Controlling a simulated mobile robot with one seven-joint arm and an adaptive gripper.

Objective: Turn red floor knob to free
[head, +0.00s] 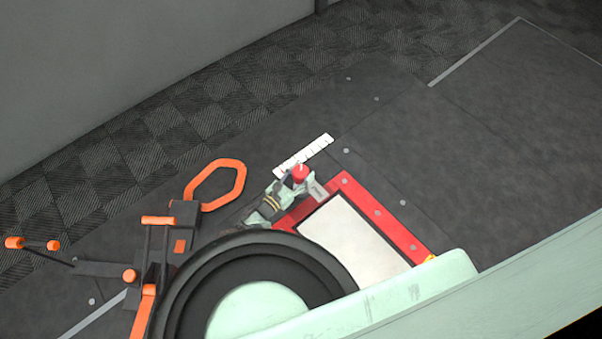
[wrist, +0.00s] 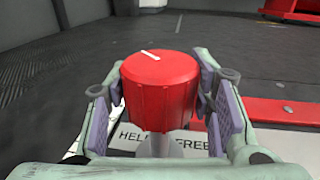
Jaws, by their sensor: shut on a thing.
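The red floor knob (wrist: 158,90) stands upright on a short pale stem in the wrist view. A white line on its top runs slantwise, from upper left to lower right. My gripper (wrist: 165,105) is around the knob, with one purple-padded finger on each side, shut on it. A white label (wrist: 185,143) lies behind and below the knob; "HEL" and "FREE" can be read, the rest is hidden. In the head view the red knob (head: 300,174) is small, at the end of my gripper (head: 290,180).
A red-framed plate (head: 350,235) lies right of the knob. A white marked strip (head: 304,155) lies behind it. The dark floor to the right is clear.

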